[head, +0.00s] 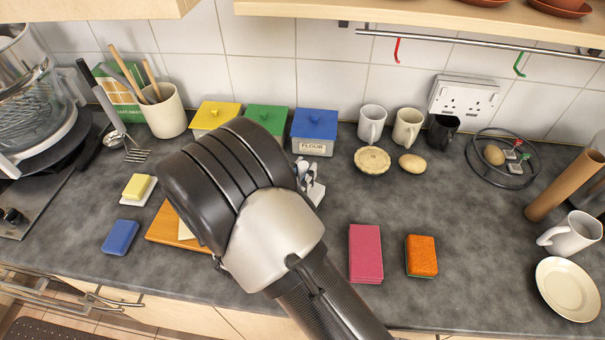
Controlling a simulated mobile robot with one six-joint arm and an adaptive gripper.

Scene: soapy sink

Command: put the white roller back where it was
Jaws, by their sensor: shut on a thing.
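My gripper (309,181) shows only in part, as small grey and white pieces beyond the right edge of my dark arm. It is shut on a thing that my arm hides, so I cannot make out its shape. I cannot pick out a white roller for certain anywhere in the head view. A brown tube (565,185) leans at the right of the counter, but it is not white.
A wooden board (167,232) is partly hidden by my arm. A pink block (366,253) and an orange sponge (421,255) lie at the front. Canisters, mugs and a blue canister (314,130) line the back. Counter (470,230) is clear right of the sponge.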

